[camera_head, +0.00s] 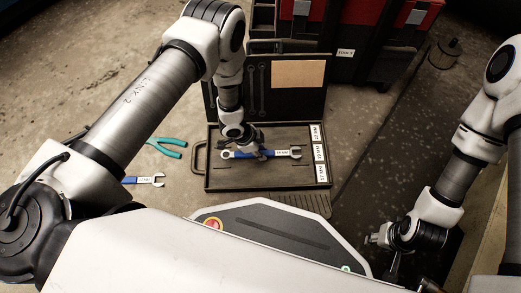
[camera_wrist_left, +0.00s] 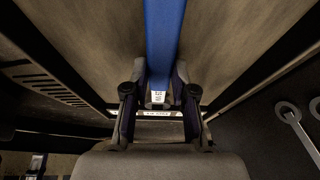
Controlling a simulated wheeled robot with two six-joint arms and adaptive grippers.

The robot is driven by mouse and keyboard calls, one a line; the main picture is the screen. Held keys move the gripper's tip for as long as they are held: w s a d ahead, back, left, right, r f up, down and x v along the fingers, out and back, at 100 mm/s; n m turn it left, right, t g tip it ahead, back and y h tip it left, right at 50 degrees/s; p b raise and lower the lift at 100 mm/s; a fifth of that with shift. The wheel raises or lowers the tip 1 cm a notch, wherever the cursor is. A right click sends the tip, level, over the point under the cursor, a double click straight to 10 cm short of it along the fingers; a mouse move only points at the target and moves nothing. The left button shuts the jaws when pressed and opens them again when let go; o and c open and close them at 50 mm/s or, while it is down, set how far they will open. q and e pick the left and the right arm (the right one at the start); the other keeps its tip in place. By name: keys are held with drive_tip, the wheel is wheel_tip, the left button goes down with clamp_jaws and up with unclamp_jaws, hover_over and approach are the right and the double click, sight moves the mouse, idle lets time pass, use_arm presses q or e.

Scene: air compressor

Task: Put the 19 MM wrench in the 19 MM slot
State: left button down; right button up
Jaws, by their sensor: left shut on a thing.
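A blue-handled wrench with silver ends (camera_head: 284,154) lies across the middle of the open case's tray (camera_head: 262,187), at or just above its floor. Its small white label is too small to read surely. My left gripper (camera_head: 240,148) is shut on the wrench's blue handle. In the left wrist view the handle (camera_wrist_left: 164,45) runs between the fingers of my left gripper (camera_wrist_left: 159,95). Several white size labels (camera_head: 318,152) line the tray's right side; their numbers are hard to read. My right gripper (camera_head: 383,246) is away at the lower right, its jaws unclear.
Another blue wrench (camera_head: 146,181) and teal-handled pliers (camera_head: 166,148) lie on the floor left of the case. The case's raised lid (camera_head: 298,75) stands behind the tray, with wrench outlines. A red and black toolbox (camera_head: 345,40) stands behind it.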

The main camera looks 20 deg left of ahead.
use_arm(q)
drive_tip(key=shift+f+b, duration=0.35)
drive_tip(key=shift+f, duration=0.2)
drive_tip(key=c, duration=0.9)
unclamp_jaws()
drive_tip(key=shift+o, duration=0.2)
drive_tip(key=v, duration=1.2)
